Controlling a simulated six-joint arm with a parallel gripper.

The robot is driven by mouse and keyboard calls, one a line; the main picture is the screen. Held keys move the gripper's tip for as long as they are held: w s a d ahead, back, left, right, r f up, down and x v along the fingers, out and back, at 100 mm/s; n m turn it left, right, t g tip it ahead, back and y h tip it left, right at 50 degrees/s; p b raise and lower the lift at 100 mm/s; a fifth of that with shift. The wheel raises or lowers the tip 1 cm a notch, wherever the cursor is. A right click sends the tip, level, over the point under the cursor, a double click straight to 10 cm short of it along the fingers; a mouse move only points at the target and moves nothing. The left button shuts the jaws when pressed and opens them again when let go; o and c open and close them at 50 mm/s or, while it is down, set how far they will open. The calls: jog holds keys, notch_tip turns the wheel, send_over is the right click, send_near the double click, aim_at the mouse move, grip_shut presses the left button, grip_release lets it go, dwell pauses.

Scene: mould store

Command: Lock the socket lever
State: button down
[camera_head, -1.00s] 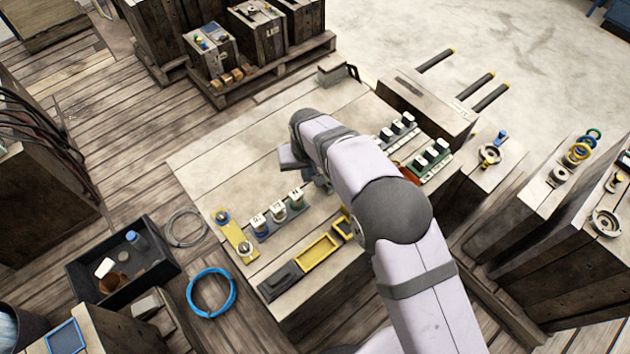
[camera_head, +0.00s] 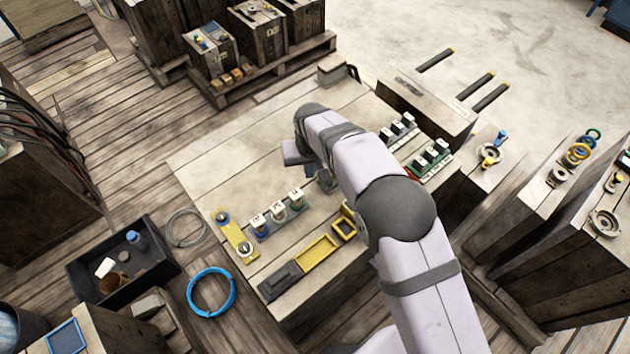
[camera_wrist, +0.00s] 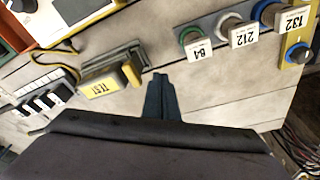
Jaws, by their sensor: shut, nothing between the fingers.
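My gripper (camera_wrist: 160,84) is shut and empty, pointing down over the pale wooden bench top. In the head view the fingers (camera_head: 326,182) are mostly hidden by my arm. In the wrist view a grey block with a yellow TEST label (camera_wrist: 105,87) lies just left of the fingertips, apart from them. It has a yellow end piece (camera_wrist: 132,72) and a grey bar along its top. This may be the socket with its lever, but I cannot tell whether the lever is locked. In the head view my arm appears to hide this block.
Round connectors labelled 84 (camera_wrist: 198,50), 212 (camera_wrist: 244,36) and 132 (camera_wrist: 290,20) stand in a row at the upper right. A yellow plate with knobs (camera_head: 234,235) and a yellow tray (camera_head: 317,254) lie on the bench. Black-and-white switches (camera_wrist: 40,103) stand at left.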

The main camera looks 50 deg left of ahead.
jog(key=shift+s+r, duration=0.15)
jog(key=shift+s, duration=0.25)
jog(key=shift+r, duration=0.1)
jog(key=a+p+v, duration=0.1)
jog(key=p+v, duration=0.3)
jog(key=v, duration=0.2)
jog(key=shift+w+r, duration=0.3)
jog(key=shift+r, duration=0.15)
dwell(0.5)
